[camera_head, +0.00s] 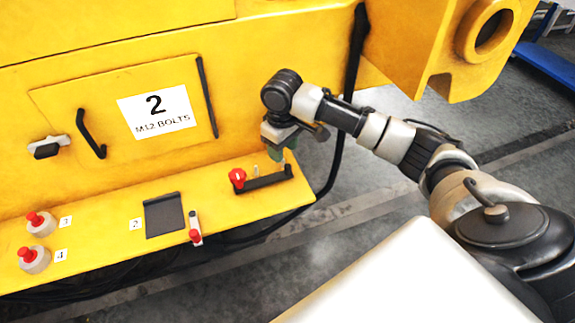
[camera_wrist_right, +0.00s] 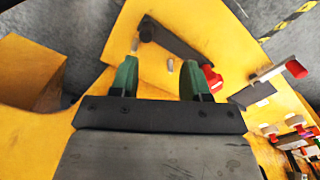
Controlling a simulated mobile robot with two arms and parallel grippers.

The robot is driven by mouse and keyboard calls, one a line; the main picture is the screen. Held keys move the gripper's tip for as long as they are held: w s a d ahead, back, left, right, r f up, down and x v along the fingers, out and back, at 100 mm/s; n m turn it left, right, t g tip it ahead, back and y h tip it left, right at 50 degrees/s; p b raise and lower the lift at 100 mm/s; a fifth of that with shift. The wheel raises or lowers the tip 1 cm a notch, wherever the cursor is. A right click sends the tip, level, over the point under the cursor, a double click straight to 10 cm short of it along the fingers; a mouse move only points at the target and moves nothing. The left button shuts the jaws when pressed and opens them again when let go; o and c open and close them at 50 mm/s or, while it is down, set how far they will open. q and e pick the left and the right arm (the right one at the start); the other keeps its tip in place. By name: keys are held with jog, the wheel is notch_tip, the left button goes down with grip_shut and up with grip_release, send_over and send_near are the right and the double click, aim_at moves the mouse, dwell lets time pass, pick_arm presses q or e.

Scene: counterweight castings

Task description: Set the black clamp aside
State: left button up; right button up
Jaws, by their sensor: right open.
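The black clamp looks to be the dark bar (camera_head: 265,182) with a red knob (camera_head: 238,177), lying near the right end of the yellow ledge. In the right wrist view the dark bar (camera_wrist_right: 180,40) runs just past the fingertips, with its red knob (camera_wrist_right: 212,76) by the right finger. My right gripper (camera_head: 278,143) is above the bar, pointing down. Its green-padded fingers (camera_wrist_right: 160,72) are apart with nothing held between them. A small pale peg (camera_wrist_right: 170,66) shows between the fingertips. My left gripper is not in view.
The yellow ledge (camera_head: 105,225) also carries a black square pad (camera_head: 164,215), a small red-tipped lever (camera_head: 195,232) and two red-topped knobs (camera_head: 37,222) at the left. A yellow panel labelled 2, M12 BOLTS (camera_head: 156,108) rises behind. A white surface (camera_head: 425,285) is at front right.

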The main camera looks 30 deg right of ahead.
aim_at(288, 166)
jog(key=shift+m, duration=0.3)
jog(key=f, duration=0.3)
jog(key=d+f, duration=0.1)
jog(key=f, duration=0.2)
jog(key=w+d+f+p, duration=0.1)
jog(key=f, duration=0.2)
grip_shut()
